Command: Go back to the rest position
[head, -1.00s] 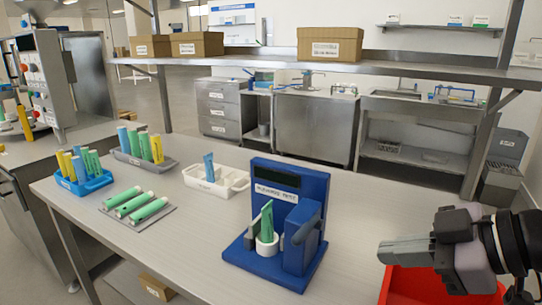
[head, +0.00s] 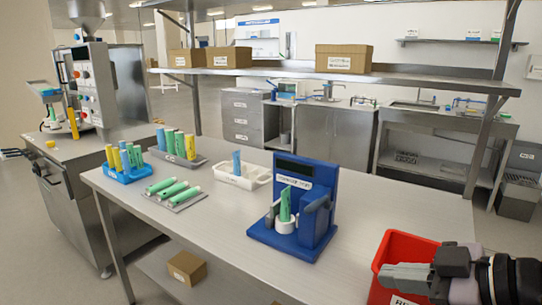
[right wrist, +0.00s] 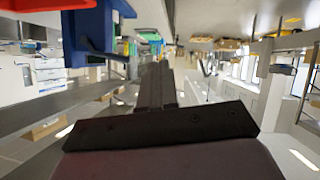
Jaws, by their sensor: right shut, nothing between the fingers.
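My right gripper (head: 385,279) is at the lower right of the head view, pointing left, shut and empty. It shows in front of the red bin (head: 408,248). In the right wrist view, its closed fingers (right wrist: 158,85) run forward with nothing between them. My left gripper is not in view. A blue press-like station (head: 325,180) stands on the steel table (head: 240,228), with a green tube (head: 285,203) upright in its white holder (head: 285,225). The station's blue body also shows at the upper left of the right wrist view (right wrist: 88,28).
A blue rack (head: 126,177) and a grey rack (head: 187,162) hold several tubes. Green tubes lie on a grey tray (head: 188,204). A white tray (head: 258,183) holds a blue tube. A filling machine (head: 92,85) stands left. The table's front strip is clear.

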